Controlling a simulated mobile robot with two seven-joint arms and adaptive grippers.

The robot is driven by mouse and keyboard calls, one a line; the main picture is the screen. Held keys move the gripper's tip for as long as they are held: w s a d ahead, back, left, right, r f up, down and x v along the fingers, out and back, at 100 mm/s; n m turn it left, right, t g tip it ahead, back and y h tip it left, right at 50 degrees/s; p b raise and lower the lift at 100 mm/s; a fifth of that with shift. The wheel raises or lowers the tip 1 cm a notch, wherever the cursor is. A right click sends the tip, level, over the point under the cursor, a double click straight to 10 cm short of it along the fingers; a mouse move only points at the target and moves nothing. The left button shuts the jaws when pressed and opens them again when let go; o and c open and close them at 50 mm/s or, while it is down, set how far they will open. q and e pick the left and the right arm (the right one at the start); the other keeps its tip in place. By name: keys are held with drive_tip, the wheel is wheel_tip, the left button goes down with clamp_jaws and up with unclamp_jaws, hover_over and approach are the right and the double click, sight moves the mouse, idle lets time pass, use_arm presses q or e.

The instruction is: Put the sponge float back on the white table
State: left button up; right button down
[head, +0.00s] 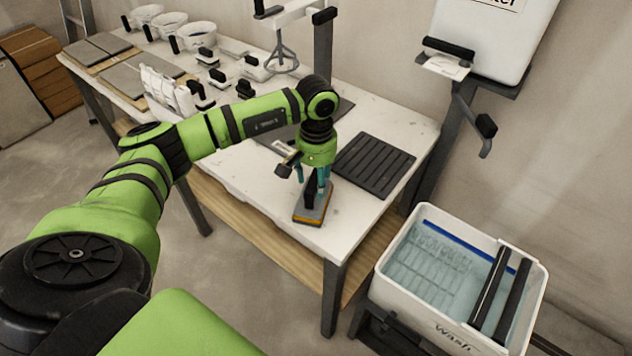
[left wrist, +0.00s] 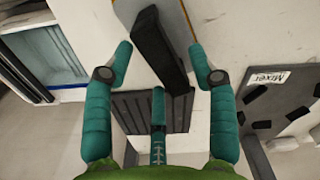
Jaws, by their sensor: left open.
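The sponge float (head: 313,207) has a black handle, a grey plate and an orange-yellow sponge underside. It lies flat on the white table (head: 262,190), near the front right corner. My left gripper (head: 312,178) points down right over it, its teal fingers beside the handle. In the left wrist view the black handle (left wrist: 158,52) runs between the spread fingers of my left gripper (left wrist: 163,68), with gaps to the outer fingers. The gripper is open and not closed on the handle. My right gripper is not in view.
A black ribbed mat (head: 374,165) lies just right of the float. A white wash tub (head: 455,265) with water and black bars stands right of the table. Several black-handled tools, buckets (head: 196,37) and tiles (head: 97,45) occupy the table's far end.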

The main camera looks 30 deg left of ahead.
use_arm(q)
wheel_tip(320, 180, up, 10)
drive_tip(key=b, duration=0.2)
drive_tip(key=shift+r, duration=0.2)
idle(0.3)
